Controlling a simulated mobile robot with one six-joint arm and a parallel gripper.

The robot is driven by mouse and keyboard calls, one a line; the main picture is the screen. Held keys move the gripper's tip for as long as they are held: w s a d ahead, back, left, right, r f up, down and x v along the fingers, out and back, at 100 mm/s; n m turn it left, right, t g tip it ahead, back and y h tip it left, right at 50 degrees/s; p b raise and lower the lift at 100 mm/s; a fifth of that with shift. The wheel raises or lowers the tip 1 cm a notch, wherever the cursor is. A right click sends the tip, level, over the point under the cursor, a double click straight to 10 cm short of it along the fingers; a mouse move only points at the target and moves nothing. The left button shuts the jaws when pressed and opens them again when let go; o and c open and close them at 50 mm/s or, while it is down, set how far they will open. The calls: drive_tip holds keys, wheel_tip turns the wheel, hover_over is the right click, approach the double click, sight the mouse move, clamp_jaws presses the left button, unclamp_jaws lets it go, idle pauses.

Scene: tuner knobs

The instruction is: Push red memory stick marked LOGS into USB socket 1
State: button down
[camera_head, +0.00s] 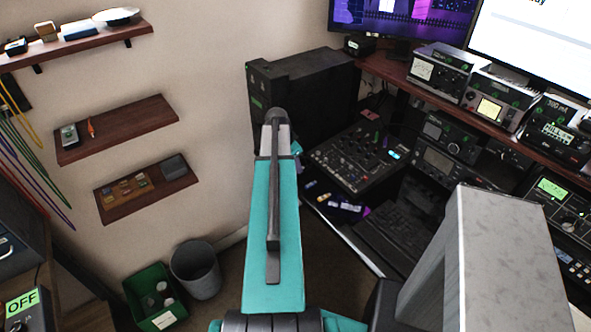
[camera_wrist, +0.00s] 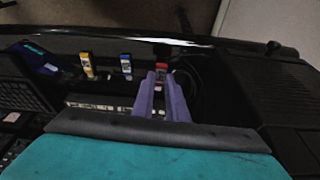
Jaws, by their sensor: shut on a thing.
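In the wrist view my gripper (camera_wrist: 161,82) has two purple fingers shut on the red memory stick (camera_wrist: 161,67). The stick shows at the fingertips as a small red piece with a dark part below it. Its LOGS marking cannot be read. A flat grey strip (camera_wrist: 88,103) with small marks lies left of the fingers, but I cannot tell whether it holds the sockets. USB socket 1 cannot be made out in either view. In the head view my teal arm stands in front, and my gripper and the red stick cannot be made out.
A black computer tower (camera_head: 305,95) stands beyond my arm. A mixer (camera_head: 355,157) lies to its right. Shelves (camera_head: 117,128) hang on the left wall.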

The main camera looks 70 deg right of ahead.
drive_tip(key=s+a+r+b, duration=0.1)
drive_tip(key=a, duration=1.1)
drive_tip(key=shift+r, duration=0.2)
drive_tip(key=shift+a+p, duration=0.25)
drive_tip(key=shift+p, duration=0.3)
drive_tip(key=a+p, duration=0.1)
drive_tip(key=p, duration=0.4)
drive_tip(key=shift+s+a+r, duration=0.1)
drive_tip(key=shift+a, duration=0.1)
drive_tip(key=shift+a+p, duration=0.25)
drive_tip(key=shift+p, duration=0.45)
